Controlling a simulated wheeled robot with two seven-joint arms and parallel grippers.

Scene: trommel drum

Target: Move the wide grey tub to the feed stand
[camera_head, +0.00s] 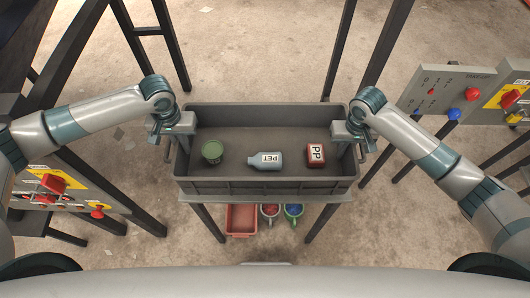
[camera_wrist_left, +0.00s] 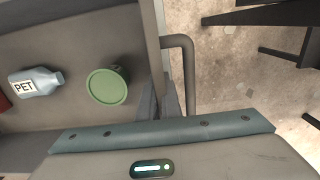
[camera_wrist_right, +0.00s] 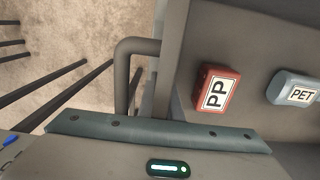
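The wide grey tub (camera_head: 265,187) rests level on a dark-legged stand (camera_head: 326,197) in the middle of the head view. In it lie a green can (camera_head: 212,152), a pale blue PET bottle (camera_head: 266,160) and a red PP box (camera_head: 315,155). My left gripper (camera_head: 172,140) is at the tub's left end, beside a grey bar handle (camera_wrist_left: 189,75). My right gripper (camera_head: 357,138) is at the right end, beside the other bar handle (camera_wrist_right: 122,75). The wrist bodies hide the finger contact, so I cannot tell whether either is closed. I cannot tell which structure is the feed stand.
A control panel (camera_head: 450,92) with red and blue knobs stands at right, another panel (camera_head: 75,195) at lower left. Dark frame legs (camera_head: 370,60) rise behind the tub.

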